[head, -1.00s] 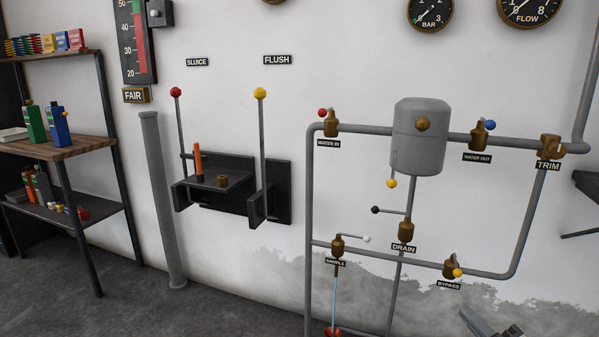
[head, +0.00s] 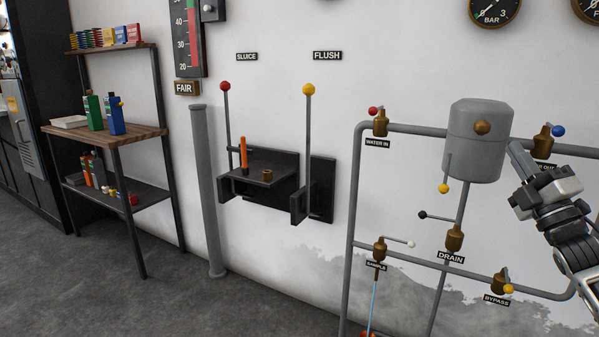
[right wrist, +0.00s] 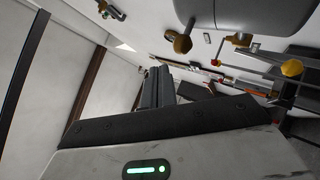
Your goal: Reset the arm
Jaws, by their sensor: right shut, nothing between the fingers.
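My right gripper (head: 518,150) is at the right of the head view, raised in front of the pipework with its fingertips near the lower right of the grey tank (head: 477,150). It is shut and empty. In the right wrist view, its dark fingers (right wrist: 158,85) are together, and the tank (right wrist: 250,15) shows at the top. Part of the label by the water out valve (head: 543,141) is hidden behind the gripper. My left gripper is not in view.
The drain valve (head: 454,238), sample valve (head: 380,250) and bypass valve (head: 499,282) are on pipes below the tank. The sluice lever (head: 226,120) and flush lever (head: 307,140) stand at a black wall bracket (head: 325,190). A shelf rack (head: 105,136) is at left. The floor before it is clear.

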